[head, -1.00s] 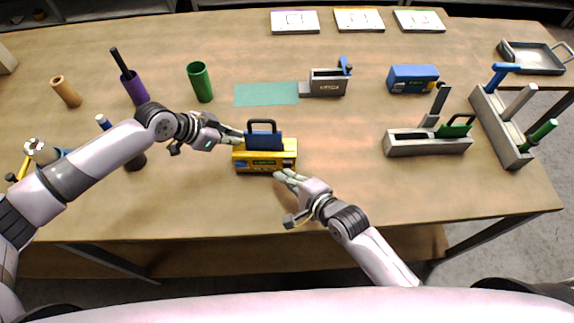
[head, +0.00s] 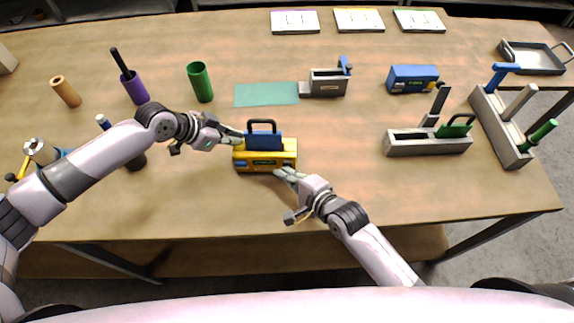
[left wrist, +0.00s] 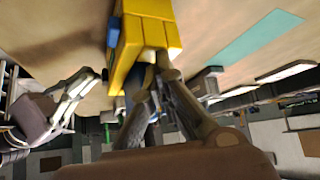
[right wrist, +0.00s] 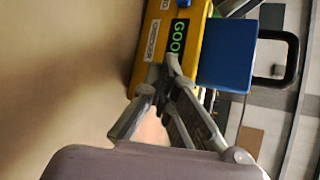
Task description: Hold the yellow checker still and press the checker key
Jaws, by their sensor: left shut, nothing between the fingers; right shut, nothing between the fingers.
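The yellow checker (head: 284,163) stands on the table, with a blue block (head: 264,142) with a black handle seated in its top. In the right wrist view the checker (right wrist: 152,65) has a dark display (right wrist: 178,38) with green letters that seem to read GOOD. My left gripper (head: 238,137) is shut and empty, its tips at the checker's left end; in the left wrist view they meet that end (left wrist: 150,30). My right gripper (head: 281,173) is shut and empty, its tips at the checker's front face. They hide the key, and I cannot tell whether it is pressed.
A grey fixture with a blue lever (head: 328,84) and a teal mat (head: 266,94) lie behind the checker. A blue box (head: 413,79), a grey holder (head: 428,146) and a rack of handles (head: 502,127) stand right. A green cup (head: 200,82) stands left. The front table is clear.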

